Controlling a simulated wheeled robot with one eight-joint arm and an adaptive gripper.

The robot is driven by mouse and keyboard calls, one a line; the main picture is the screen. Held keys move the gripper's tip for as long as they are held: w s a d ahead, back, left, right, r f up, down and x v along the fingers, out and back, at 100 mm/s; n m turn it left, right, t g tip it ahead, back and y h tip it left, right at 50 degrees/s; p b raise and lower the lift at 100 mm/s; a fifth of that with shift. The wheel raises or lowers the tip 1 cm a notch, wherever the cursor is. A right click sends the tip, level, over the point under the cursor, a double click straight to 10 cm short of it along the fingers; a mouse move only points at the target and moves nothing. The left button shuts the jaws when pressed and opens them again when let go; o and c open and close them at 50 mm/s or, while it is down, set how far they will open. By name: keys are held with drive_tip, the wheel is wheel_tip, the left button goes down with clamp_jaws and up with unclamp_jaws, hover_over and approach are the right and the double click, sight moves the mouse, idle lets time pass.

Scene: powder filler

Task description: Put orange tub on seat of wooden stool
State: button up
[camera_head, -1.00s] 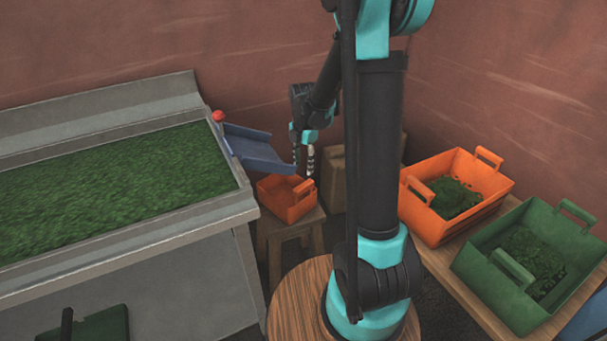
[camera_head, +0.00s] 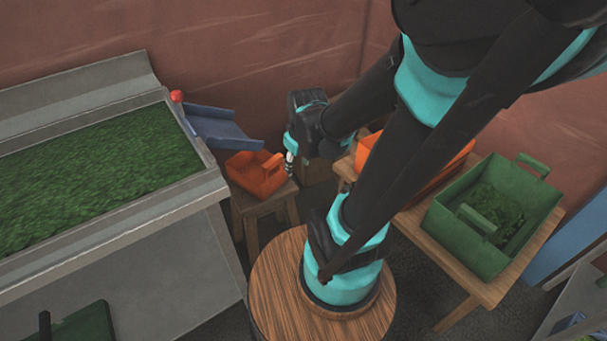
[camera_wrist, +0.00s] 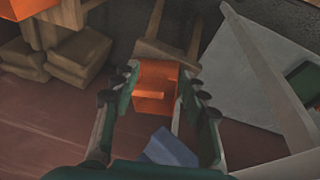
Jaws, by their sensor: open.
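A small orange tub (camera_head: 268,179) sits on the seat of a wooden stool (camera_head: 243,203), below the blue chute. It looks upright and empty. My gripper (camera_head: 290,172) is beside the tub's right side, with its fingers pointing down. In the wrist view the orange tub (camera_wrist: 155,92) appears between the spread fingers of my gripper (camera_wrist: 160,80), which look apart from it. The stool (camera_wrist: 167,60) shows beyond the tub there. A second, larger orange tub (camera_head: 364,152) stands on the bench at right, mostly hidden behind my arm.
The filler tank (camera_head: 190,235), full of green leaves, stands close left of the stool. Its blue chute (camera_head: 222,128) hangs near the tub. A green tub (camera_head: 470,240) with leaves stands on the wooden bench (camera_head: 425,245). A cardboard box (camera_head: 317,172) is behind my gripper.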

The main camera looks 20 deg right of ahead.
drive_tip(key=s+m, duration=0.1)
drive_tip(key=s+f+m, duration=0.1)
drive_tip(key=m, duration=0.1)
drive_tip(key=s+m, duration=0.1)
drive_tip(key=shift+s+d+f+m+t, duration=0.2)
drive_tip(key=shift+s+d+m+t, duration=0.1)
drive_tip(key=shift+d+t, duration=0.1)
idle(0.9)
